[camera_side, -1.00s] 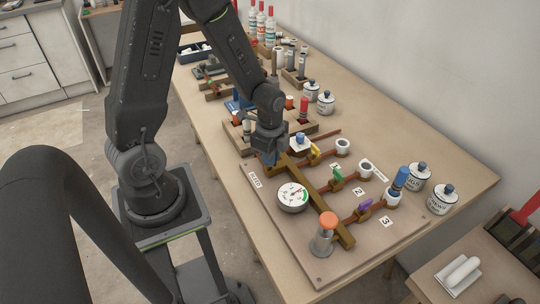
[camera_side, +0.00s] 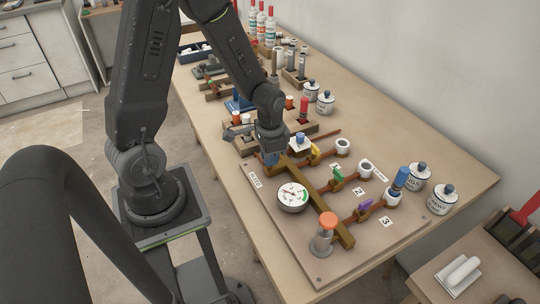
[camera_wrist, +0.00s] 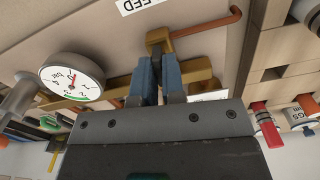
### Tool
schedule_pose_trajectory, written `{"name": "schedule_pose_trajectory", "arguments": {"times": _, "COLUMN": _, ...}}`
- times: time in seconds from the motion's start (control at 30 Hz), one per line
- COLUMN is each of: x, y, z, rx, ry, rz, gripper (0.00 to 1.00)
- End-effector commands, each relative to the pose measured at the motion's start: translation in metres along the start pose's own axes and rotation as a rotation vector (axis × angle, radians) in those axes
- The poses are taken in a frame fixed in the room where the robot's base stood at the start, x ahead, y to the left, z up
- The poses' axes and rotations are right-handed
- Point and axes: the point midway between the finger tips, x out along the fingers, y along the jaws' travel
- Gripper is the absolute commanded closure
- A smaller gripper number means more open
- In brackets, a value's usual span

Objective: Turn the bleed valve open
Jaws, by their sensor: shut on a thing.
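My gripper (camera_side: 268,160) points down at the far-left end of the brass manifold (camera_side: 318,192), beside the BLEED label (camera_side: 254,180). In the wrist view its two blue fingers (camera_wrist: 156,72) are close together at the brass bleed valve (camera_wrist: 158,38). They are shut on its handle, which they mostly hide, so its exact angle cannot be told. The label also shows in the wrist view (camera_wrist: 140,5). A copper pipe (camera_wrist: 205,29) runs out from beside the valve. The round pressure gauge (camera_side: 293,195) stands near the manifold; it also shows in the wrist view (camera_wrist: 72,78).
Branches with yellow, green (camera_side: 338,174) and purple (camera_side: 364,206) handles lead to white cups. An orange-topped glass cylinder (camera_side: 325,232) stands at the panel's near end. White jars (camera_side: 418,177) stand to the right. Wooden racks crowd the area behind my gripper.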

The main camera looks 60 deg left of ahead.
Motion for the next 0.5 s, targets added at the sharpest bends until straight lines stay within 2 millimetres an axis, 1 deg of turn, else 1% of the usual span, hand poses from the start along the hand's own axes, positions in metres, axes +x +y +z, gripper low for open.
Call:
{"name": "schedule_pose_trajectory", "arguments": {"times": 0.2, "x": -0.0008, "y": -0.0002, "z": -0.0004, "rx": -0.102, "ry": 0.001, "rz": 0.0, "gripper": 1.0}}
{"name": "schedule_pose_trajectory", "arguments": {"times": 0.5, "x": -0.0008, "y": -0.0002, "z": -0.0005, "rx": -0.157, "ry": 0.001, "rz": 0.0, "gripper": 1.0}}
